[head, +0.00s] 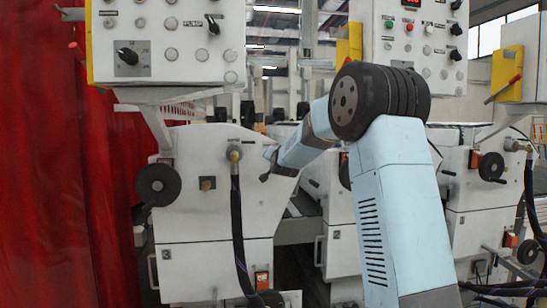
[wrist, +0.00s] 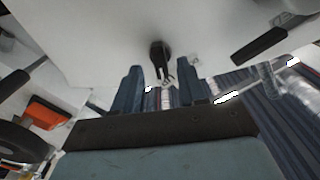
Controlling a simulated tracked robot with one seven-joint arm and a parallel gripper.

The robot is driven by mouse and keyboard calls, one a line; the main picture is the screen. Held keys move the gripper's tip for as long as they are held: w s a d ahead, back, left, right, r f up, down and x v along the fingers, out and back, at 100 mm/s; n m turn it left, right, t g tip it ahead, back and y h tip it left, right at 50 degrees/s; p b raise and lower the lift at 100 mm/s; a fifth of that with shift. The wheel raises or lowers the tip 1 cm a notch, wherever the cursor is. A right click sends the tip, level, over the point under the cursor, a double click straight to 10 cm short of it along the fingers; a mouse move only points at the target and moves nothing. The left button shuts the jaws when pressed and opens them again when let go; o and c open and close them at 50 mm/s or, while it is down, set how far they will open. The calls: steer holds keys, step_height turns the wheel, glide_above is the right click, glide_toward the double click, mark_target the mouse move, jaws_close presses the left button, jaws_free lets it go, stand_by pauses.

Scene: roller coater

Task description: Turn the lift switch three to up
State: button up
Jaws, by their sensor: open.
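In the wrist view, a small black switch lever (wrist: 160,54) sticks out of a pale machine face. I take it to be the lift switch, but no label is readable. My gripper (wrist: 161,88) is open, with its two blue fingers apart. The lever lies between and just beyond the fingertips; nothing is held, and I cannot tell whether a finger touches it. In the head view, my arm reaches left to a white machine unit (head: 205,240). The fingers and lever are too small there to make out clearly.
A control box (head: 170,75) with knobs hangs at upper left, and another control box (head: 385,40) at upper right. A black hose (head: 237,225) hangs down the unit's front. A black handwheel (head: 158,185) and red curtain (head: 50,170) are at left. A dark bar (wrist: 259,46) shows in the wrist view.

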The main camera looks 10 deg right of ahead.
steer(key=s, duration=1.2)
steer(key=shift+a, duration=0.45)
steer(key=shift+f, duration=0.1)
steer(key=s+f+n+g, duration=0.2)
steer(key=s+f+g, duration=0.2)
steer(key=s, duration=1.1)
steer(key=s+a+f+n+g, duration=0.1)
steer(key=s+f+g, duration=0.3)
steer(key=s, duration=1.2)
steer(key=s+f+n+g+y, duration=0.1)
steer(key=s+f+n+g, duration=0.3)
steer(key=s, duration=1.1)
steer(key=shift+s+a+f, duration=0.2)
steer(key=shift+f, duration=0.2)
